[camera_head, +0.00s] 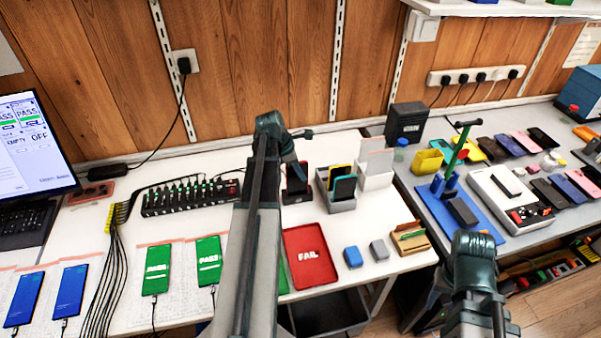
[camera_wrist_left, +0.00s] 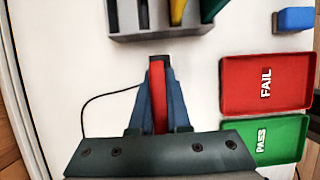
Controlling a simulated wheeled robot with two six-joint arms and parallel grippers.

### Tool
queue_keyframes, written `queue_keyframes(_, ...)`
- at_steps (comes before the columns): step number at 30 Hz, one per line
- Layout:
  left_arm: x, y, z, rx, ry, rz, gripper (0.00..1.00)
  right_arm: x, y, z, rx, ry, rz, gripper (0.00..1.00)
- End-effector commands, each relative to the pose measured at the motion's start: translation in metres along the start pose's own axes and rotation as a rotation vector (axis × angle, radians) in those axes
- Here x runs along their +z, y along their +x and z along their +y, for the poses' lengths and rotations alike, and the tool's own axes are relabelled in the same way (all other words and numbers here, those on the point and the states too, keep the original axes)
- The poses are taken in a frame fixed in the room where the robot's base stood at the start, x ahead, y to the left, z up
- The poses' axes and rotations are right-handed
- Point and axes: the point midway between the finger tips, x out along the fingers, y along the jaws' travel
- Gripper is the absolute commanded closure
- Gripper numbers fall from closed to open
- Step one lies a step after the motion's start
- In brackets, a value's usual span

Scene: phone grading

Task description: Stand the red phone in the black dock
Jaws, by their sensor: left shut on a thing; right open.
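The red phone (camera_wrist_left: 158,96) shows as a narrow red strip between the blue fingers of my left gripper (camera_wrist_left: 158,108), which is shut on it. In the head view, my left gripper (camera_head: 295,163) is over the black dock (camera_head: 297,194), and red shows right at the dock. A black end of the dock (camera_wrist_left: 157,62) shows just beyond the phone in the left wrist view. The phone's lower edge is hidden, so I cannot tell whether it is fully seated. My right gripper (camera_head: 475,262) is open and away to the right; its fingertips are mostly hidden.
A grey rack (camera_head: 337,206) with several phones stands close to the right of the dock. The red FAIL tray (camera_head: 310,272) lies nearer, with the green PASS tray (camera_wrist_left: 290,150) beside it. A black hub with cables (camera_head: 190,197) lies left of my left arm.

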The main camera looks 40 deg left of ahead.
Motion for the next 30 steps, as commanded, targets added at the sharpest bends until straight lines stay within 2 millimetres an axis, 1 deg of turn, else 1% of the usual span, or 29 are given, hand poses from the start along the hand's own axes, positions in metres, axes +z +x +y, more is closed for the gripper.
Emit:
queue_keyframes(9,-0.0044,0.0108,0.0000,0.000,0.000,0.000,1.00,-0.0007,0.0116,-0.0011,0.000,0.000,0.000,0.50)
queue_keyframes(18,-0.0043,0.0107,0.0000,0.000,0.000,0.000,1.00,-0.0007,0.0115,-0.0011,0.000,0.000,0.000,0.50)
queue_keyframes(19,-0.0043,0.0107,0.0000,0.000,0.000,0.000,0.82,-0.0007,0.0115,-0.0011,0.000,0.000,0.000,0.50)
queue_keyframes(23,-0.0044,0.0107,0.0000,0.000,0.000,0.000,0.58,-0.0007,0.0115,-0.0011,0.000,0.000,0.000,0.50)
queue_keyframes(24,-0.0044,0.0107,0.0000,0.000,0.000,0.000,0.51,-0.0007,0.0115,-0.0011,0.000,0.000,0.000,0.50)
queue_keyframes(30,-0.0044,0.0107,0.0000,0.000,0.000,0.000,0.50,-0.0007,0.0115,-0.0011,0.000,0.000,0.000,0.50)
